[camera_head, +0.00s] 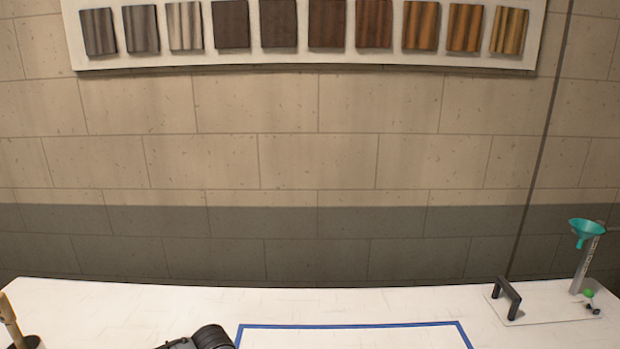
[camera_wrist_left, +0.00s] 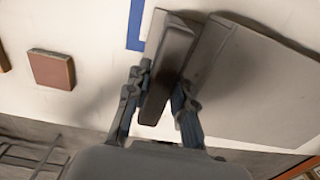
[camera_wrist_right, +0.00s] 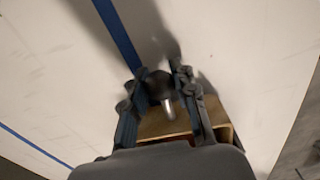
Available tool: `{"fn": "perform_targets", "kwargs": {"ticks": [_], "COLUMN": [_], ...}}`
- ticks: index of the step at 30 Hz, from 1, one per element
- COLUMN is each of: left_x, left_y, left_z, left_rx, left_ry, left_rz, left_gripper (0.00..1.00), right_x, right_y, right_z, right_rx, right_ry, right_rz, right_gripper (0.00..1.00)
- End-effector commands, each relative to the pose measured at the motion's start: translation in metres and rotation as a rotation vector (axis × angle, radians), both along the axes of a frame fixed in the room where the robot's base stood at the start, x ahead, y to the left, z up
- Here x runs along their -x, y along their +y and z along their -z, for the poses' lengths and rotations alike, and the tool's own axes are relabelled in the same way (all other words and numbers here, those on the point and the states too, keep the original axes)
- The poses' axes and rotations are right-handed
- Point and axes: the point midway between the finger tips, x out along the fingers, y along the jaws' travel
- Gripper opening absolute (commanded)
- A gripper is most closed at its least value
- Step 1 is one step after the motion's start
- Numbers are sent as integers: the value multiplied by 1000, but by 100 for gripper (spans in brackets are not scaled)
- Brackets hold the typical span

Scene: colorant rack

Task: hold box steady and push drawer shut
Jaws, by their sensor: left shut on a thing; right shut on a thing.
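In the left wrist view a grey box (camera_wrist_left: 260,85) lies to the right of my left gripper (camera_wrist_left: 162,88). The gripper is shut on a slab-like grey part of the box, which stands between the fingers. In the right wrist view my right gripper (camera_wrist_right: 158,82) is shut on a small dark knob with a shiny metal stem (camera_wrist_right: 167,106). A wooden drawer (camera_wrist_right: 168,126) shows behind the stem, partly hidden by the fingers and wrist. How far the drawer stands out cannot be told. The head view does not show the box, the drawer or the fingertips.
A white table (camera_head: 120,310) has a blue-bordered area (camera_head: 350,326). At the right stand a black handle on a plate (camera_head: 508,297) and a teal funnel (camera_head: 587,231) on a post. A brown-red block (camera_wrist_left: 52,69) lies left of my left gripper.

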Motion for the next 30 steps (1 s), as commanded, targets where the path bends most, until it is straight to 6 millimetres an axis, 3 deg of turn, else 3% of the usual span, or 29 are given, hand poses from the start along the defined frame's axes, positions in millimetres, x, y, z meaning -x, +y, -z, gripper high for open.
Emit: {"fn": "perform_targets", "kwargs": {"ticks": [18, 30], "left_x": [2, 2], "left_y": [-3, -3], "left_z": [1, 1], "left_rx": [6, 5], "left_ry": [3, 3], "left_rz": [4, 4], "left_gripper": [0, 0], "right_x": [-2, -2], "right_y": [22, 24], "right_z": [-1, -1], "right_rx": [-7, -8], "right_ry": [-2, -2], "right_rz": [-4, -4], "right_gripper": [0, 0]}}
